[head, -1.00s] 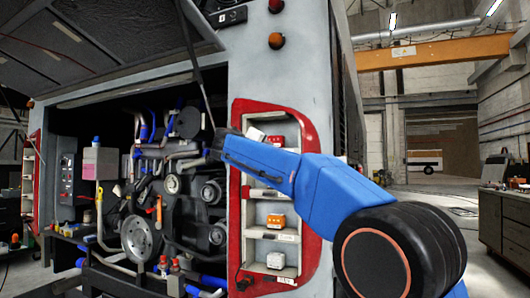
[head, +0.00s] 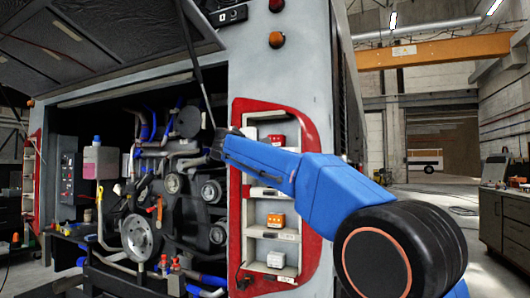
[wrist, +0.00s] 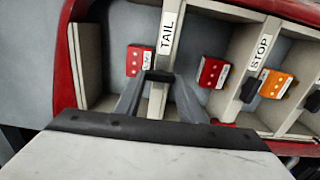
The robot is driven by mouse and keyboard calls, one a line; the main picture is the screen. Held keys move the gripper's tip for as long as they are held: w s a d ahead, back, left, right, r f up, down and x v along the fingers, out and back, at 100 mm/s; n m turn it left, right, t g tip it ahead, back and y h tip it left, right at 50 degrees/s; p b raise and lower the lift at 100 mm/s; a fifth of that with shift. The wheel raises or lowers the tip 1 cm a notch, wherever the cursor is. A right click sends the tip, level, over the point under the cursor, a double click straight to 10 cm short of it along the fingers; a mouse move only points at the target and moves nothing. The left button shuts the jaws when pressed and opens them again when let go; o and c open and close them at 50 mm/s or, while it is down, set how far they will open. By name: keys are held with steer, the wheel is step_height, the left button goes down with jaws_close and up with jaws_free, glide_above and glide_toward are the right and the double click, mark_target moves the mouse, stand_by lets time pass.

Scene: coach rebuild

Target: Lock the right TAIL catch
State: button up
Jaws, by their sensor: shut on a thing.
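The TAIL label (wrist: 168,30) is on a pale divider of the red-framed lamp panel in the wrist view. The dark TAIL catch (wrist: 158,76) sits on that divider below the label. My gripper (wrist: 158,84) is shut on it, one finger on each side; the fingers hide part of it. A red lamp block (wrist: 134,60) is left of the divider and another red block (wrist: 211,72) right of it. In the head view my gripper (head: 218,146) is at the right-hand lamp panel (head: 311,212), and my blue arm covers its upper middle.
The STOP label (wrist: 261,52) is on the neighbouring divider, with a dark catch (wrist: 251,88) and an orange block (wrist: 275,84) nearby. The open engine bay (head: 150,190) is left of the panel. A thin prop rod (head: 196,70) passes close to my gripper. Floor at right is mostly clear.

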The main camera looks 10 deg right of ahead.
stand_by(0.3)
steer(key=o, duration=1)
steer(key=shift+a, duration=0.1)
steer(key=shift+o, duration=0.2)
steer(key=v, duration=1.7)
steer(key=shift+s, duration=0.15)
